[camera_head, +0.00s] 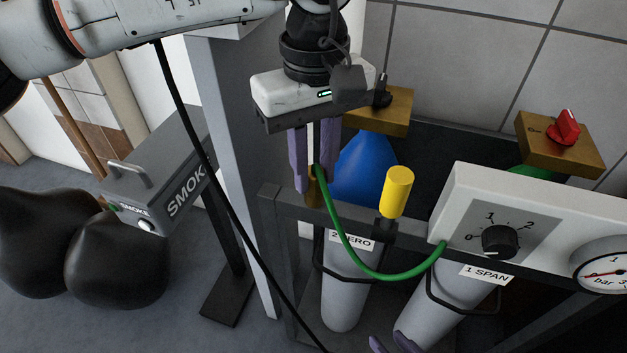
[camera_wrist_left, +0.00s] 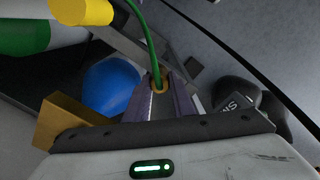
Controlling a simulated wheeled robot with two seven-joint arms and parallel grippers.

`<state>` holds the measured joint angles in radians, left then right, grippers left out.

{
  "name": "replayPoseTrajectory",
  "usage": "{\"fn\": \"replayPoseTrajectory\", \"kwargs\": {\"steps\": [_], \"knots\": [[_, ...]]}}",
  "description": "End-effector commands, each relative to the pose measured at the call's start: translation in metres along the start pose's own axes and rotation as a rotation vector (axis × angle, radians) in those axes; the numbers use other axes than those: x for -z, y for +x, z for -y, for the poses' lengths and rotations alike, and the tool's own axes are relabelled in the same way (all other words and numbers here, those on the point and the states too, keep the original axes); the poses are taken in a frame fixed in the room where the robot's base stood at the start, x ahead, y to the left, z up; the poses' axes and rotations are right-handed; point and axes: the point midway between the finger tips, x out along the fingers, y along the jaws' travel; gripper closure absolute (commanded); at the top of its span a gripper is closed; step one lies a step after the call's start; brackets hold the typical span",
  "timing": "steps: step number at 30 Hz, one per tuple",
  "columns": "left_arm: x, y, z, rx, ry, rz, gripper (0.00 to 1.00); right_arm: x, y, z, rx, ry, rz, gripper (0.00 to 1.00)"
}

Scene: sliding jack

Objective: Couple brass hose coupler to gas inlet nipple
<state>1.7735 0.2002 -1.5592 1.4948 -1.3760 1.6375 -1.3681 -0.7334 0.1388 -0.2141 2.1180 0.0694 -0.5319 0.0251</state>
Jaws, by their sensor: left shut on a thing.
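My left gripper (camera_head: 315,195) is shut on the brass hose coupler (camera_head: 315,197), with its purple fingers pointing down beside the dark frame rail. The coupler also shows as a brass ring between the fingertips in the left wrist view (camera_wrist_left: 158,87). A green hose (camera_head: 372,273) runs from the coupler in a sagging loop to the white regulator panel (camera_head: 455,205). My right gripper (camera_head: 392,344) shows only as purple fingertips at the bottom edge, apart with nothing visible between them. I cannot make out a gas inlet nipple in either view.
A yellow cylinder (camera_head: 397,190) stands on the dark rail (camera_head: 285,207), right of the coupler. Blue (camera_head: 365,170) and grey gas bottles (camera_head: 345,290) stand around the rail. A grey smoke box (camera_head: 160,175) and black rounded shapes (camera_head: 115,260) are at left. A black cable crosses the view.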

Motion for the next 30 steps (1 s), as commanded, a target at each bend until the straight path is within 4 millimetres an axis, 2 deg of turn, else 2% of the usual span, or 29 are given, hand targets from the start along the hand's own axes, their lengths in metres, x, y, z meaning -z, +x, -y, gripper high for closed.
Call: {"fn": "replayPoseTrajectory", "kwargs": {"steps": [30], "knots": [[0.000, -0.012, 0.000, -0.001, 0.000, 0.000, 1.00, 0.009, -0.006, 0.001, 0.000, -0.004, -0.004, 0.69]]}}
